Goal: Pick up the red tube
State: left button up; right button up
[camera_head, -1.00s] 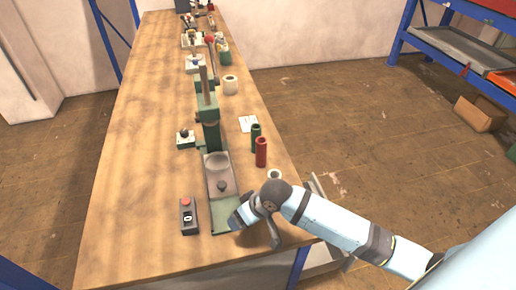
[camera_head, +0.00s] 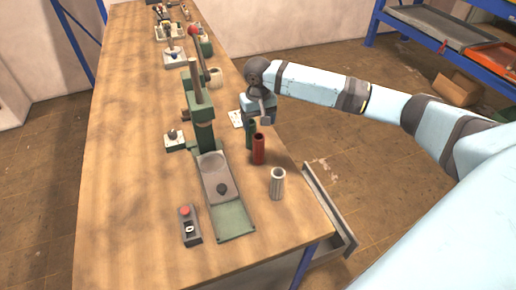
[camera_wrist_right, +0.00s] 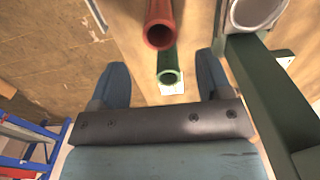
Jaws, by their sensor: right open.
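The red tube (camera_head: 258,149) stands upright on the wooden bench, to the right of the green press. In the right wrist view its open end (camera_wrist_right: 158,32) shows beyond the fingers, near the top. My right gripper (camera_head: 262,112) is open and empty, just above and behind the red tube in the head view. A green tube (camera_head: 250,133) stands close behind the red one. In the right wrist view the green tube (camera_wrist_right: 168,70) appears between the two spread fingers (camera_wrist_right: 163,78); contact cannot be told. My left gripper is not in view.
The green press (camera_head: 203,135) stands left of the tubes. A silver tube (camera_head: 277,184) stands in front, near the bench's right edge. A control box (camera_head: 189,225) lies at front left. An open drawer (camera_head: 330,210) sticks out at the right. The bench's left side is clear.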

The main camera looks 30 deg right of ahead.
aim_at(259, 144)
jog(key=f, duration=0.9)
jog(key=shift+s+a+f+p, duration=0.1)
jog(key=shift+s+f+p, duration=0.15)
jog(key=shift+s+p, duration=0.15)
jog(key=c, duration=1)
